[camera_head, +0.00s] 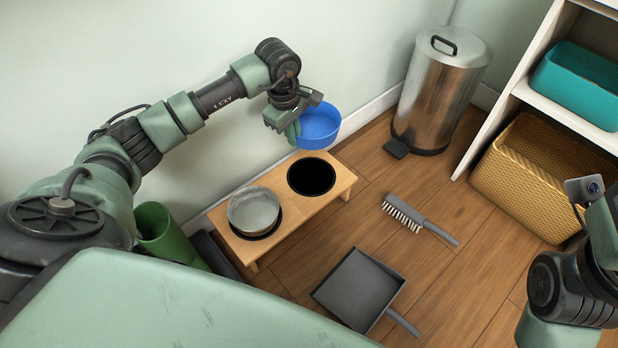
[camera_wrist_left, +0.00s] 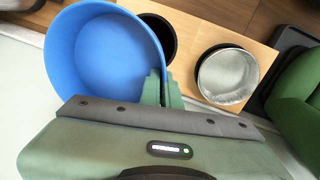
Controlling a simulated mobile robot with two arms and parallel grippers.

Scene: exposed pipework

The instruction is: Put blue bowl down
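The blue bowl (camera_head: 319,126) is held up by its rim above the back end of a low wooden stand (camera_head: 297,209). My left gripper (camera_head: 291,126) is shut on the bowl's left rim. In the left wrist view the blue bowl (camera_wrist_left: 103,55) looks empty, and the gripper fingers (camera_wrist_left: 160,88) pinch its wall. The stand has a round black opening (camera_head: 311,177), empty, just below the bowl. A grey metal bowl (camera_head: 254,211) sits in the stand's other opening. My right arm shows at the right edge, but its fingers are not visible.
A steel pedal bin (camera_head: 438,88) stands behind the stand to the right. A brush (camera_head: 420,219) and a grey dustpan (camera_head: 359,290) lie on the wooden floor. A shelf with a teal bin (camera_head: 580,84) and a wicker basket (camera_head: 530,176) is at right.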

